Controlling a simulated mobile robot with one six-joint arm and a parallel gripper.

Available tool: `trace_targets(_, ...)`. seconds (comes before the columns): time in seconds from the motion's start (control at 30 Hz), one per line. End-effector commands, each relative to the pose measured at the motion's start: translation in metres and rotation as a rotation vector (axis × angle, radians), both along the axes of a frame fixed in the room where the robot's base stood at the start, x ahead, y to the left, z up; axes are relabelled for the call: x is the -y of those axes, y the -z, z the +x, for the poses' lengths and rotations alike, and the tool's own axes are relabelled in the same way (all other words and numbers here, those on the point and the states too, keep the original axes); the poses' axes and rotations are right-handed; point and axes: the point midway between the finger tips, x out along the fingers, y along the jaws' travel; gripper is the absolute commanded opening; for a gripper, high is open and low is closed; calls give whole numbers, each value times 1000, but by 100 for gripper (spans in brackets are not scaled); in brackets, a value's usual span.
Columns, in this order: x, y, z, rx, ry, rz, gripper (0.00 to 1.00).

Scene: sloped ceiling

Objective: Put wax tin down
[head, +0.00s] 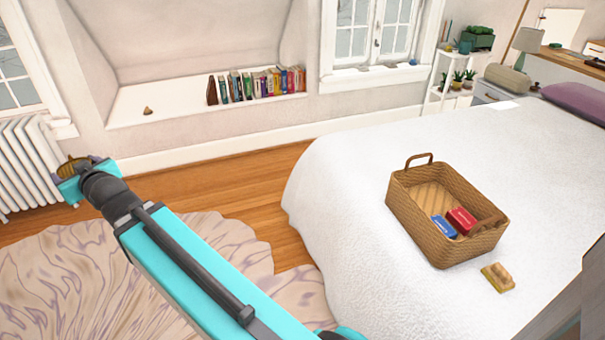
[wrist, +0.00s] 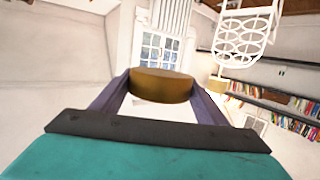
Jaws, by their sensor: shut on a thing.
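The wax tin (wrist: 160,86) is a round, flat, brownish-gold tin. In the wrist view it sits between the two purple fingers of my gripper (wrist: 160,92), which is shut on it. In the head view my gripper (head: 76,172) is at the far left, held up in front of the radiator and above the floor, with the tin (head: 74,165) showing small and dark at its end. The gripper is well away from the bed.
A wicker basket (head: 404,207) with a red box (head: 461,221) and a blue box (head: 444,227) stands on the white bed (head: 345,220). A wooden brush (head: 497,277) lies beside it. A niche shelf (head: 170,108) holds books (head: 257,86); its left part is mostly bare. A radiator (head: 27,165) stands left.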

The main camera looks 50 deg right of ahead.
Motion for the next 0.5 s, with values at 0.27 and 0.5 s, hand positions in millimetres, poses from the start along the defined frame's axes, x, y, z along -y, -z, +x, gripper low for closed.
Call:
trace_targets(0.27, 12, -1, 0, 2, 14, 0, 38)
trace_targets(0.5, 33, 8, 3, 0, 47, -1, 38)
